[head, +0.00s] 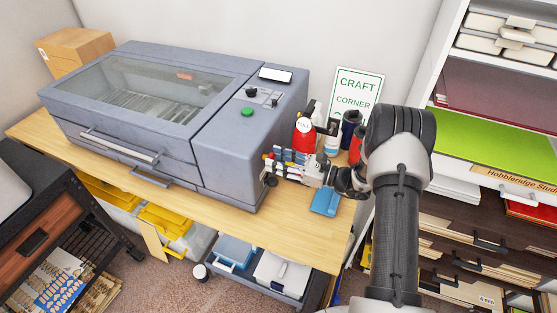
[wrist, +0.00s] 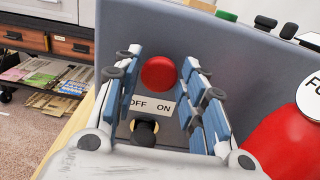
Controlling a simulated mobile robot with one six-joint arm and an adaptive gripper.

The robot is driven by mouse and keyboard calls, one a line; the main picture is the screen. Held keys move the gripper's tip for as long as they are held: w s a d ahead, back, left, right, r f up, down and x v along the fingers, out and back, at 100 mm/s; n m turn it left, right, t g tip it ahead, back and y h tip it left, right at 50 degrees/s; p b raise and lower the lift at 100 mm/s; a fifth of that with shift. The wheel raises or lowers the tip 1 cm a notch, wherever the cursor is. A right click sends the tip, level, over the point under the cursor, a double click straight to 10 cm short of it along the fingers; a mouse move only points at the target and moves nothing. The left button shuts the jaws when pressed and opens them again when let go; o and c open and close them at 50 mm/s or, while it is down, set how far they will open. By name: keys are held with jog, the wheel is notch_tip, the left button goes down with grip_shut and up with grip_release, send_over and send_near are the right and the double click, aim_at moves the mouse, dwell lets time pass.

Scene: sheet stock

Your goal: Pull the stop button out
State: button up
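The red stop button (wrist: 158,72) is a round cap on the grey side panel of the machine (head: 228,150), seen in the wrist view. An OFF/ON label (wrist: 152,105) and a black rotary switch (wrist: 144,132) sit below it. My gripper (wrist: 161,64) is open, with one blue-padded finger to the left of the button and one to the right. Gaps show between the button and both fingers; the distance in depth is hard to judge. In the head view my gripper (head: 272,167) is at the machine's right side, and the button is hidden there.
A red extinguisher-like bottle (head: 304,137) with a white tag stands close behind my gripper; it fills the wrist view's right side (wrist: 285,140). Other bottles (head: 350,125) and a blue item (head: 325,202) are on the wooden bench (head: 290,235). A shelf unit (head: 450,70) stands at right.

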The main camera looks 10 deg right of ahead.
grip_shut()
jog(key=shift+d, duration=0.1)
jog(key=shift+s+d+b, duration=0.3)
jog(key=shift+s+d, duration=0.05)
jog(key=shift+o, duration=2.4)
grip_release()
jog(key=shift+d, duration=0.1)
jog(key=v, duration=1.2)
